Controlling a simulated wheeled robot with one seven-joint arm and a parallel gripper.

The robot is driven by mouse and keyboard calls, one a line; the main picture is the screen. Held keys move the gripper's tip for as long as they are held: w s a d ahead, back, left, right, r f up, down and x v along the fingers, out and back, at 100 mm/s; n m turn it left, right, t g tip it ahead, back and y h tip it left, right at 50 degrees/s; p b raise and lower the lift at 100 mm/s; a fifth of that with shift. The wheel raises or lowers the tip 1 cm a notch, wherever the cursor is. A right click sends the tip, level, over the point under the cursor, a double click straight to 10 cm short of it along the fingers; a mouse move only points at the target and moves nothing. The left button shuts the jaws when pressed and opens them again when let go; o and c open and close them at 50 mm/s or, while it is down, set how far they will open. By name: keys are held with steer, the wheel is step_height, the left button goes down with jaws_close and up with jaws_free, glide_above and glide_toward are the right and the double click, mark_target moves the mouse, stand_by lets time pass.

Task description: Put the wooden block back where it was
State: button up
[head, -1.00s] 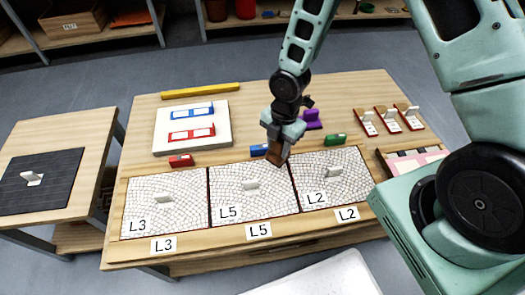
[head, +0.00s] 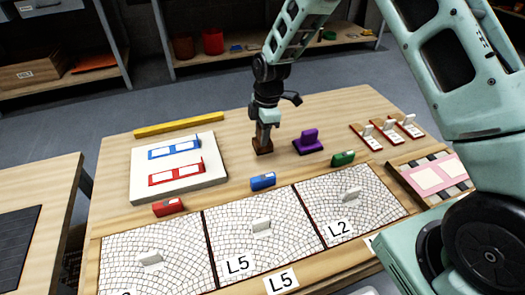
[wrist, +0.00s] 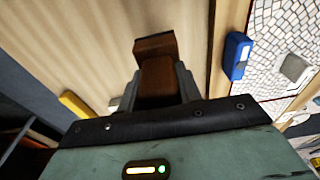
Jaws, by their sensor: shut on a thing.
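The brown wooden block (head: 263,147) is between the fingers of my gripper (head: 265,134), at or just above the table top behind the mosaic panels. I cannot tell if it touches the table. In the wrist view the block (wrist: 155,47) shows dark brown between the two fingers (wrist: 160,85). My gripper is shut on it and points down. The block is right of the white board, left of the purple piece and behind the blue block.
The purple piece (head: 309,141) is close on the right. The blue (head: 263,181), red (head: 168,207) and green (head: 343,158) blocks stand behind the panels (head: 262,235). The white board (head: 179,190) is at left, a yellow bar (head: 179,127) behind it.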

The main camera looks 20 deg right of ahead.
steer(key=shift+f+b, duration=0.35)
steer(key=shift+f, duration=2.25)
steer(key=shift+f, duration=0.15)
steer(key=o, duration=1)
